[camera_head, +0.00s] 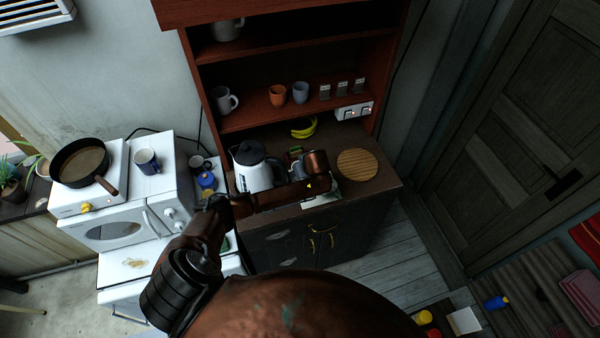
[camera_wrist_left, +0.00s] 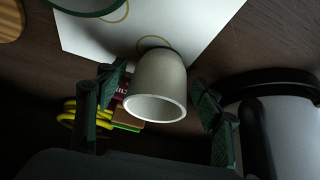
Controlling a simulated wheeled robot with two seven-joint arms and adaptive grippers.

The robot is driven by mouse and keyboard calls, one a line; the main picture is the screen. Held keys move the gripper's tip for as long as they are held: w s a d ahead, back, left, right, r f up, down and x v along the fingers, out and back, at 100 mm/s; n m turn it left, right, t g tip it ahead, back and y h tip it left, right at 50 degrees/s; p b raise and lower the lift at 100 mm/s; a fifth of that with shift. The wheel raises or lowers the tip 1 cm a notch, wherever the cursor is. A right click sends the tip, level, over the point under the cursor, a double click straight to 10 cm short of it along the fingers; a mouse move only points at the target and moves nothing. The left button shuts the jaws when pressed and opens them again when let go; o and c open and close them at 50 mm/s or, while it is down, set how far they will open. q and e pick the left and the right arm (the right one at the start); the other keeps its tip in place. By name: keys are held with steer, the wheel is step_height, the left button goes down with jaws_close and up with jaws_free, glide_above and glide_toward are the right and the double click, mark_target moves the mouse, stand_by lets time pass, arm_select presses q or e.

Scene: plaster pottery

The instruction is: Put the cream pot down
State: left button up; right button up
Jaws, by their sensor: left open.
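The cream pot (camera_wrist_left: 160,76) shows in the left wrist view as a small, round-based cup, its open mouth toward the bottom of the picture. It overlaps the edge of a white sheet (camera_wrist_left: 205,22) marked with rings. I cannot tell whether the pot is resting on it or is upright. My left gripper (camera_wrist_left: 160,103) is open, with one finger on each side of the pot and visible gaps between. In the head view my left gripper (camera_head: 299,161) is over the dark counter (camera_head: 372,190), and I cannot make out the pot there.
A white kettle (camera_head: 254,172) stands close left of the gripper; it also shows in the wrist view (camera_wrist_left: 285,120). Bananas (camera_head: 304,128) lie behind, and a round wooden board (camera_head: 357,163) lies to the right. A green-rimmed vessel (camera_wrist_left: 90,6) is near the sheet.

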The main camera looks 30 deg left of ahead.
arm_select(q)
steer(key=shift+r, duration=0.2)
steer(key=b+v, duration=0.1)
steer(key=v, duration=1.1)
steer(key=shift+f, duration=0.1)
stand_by(0.8)
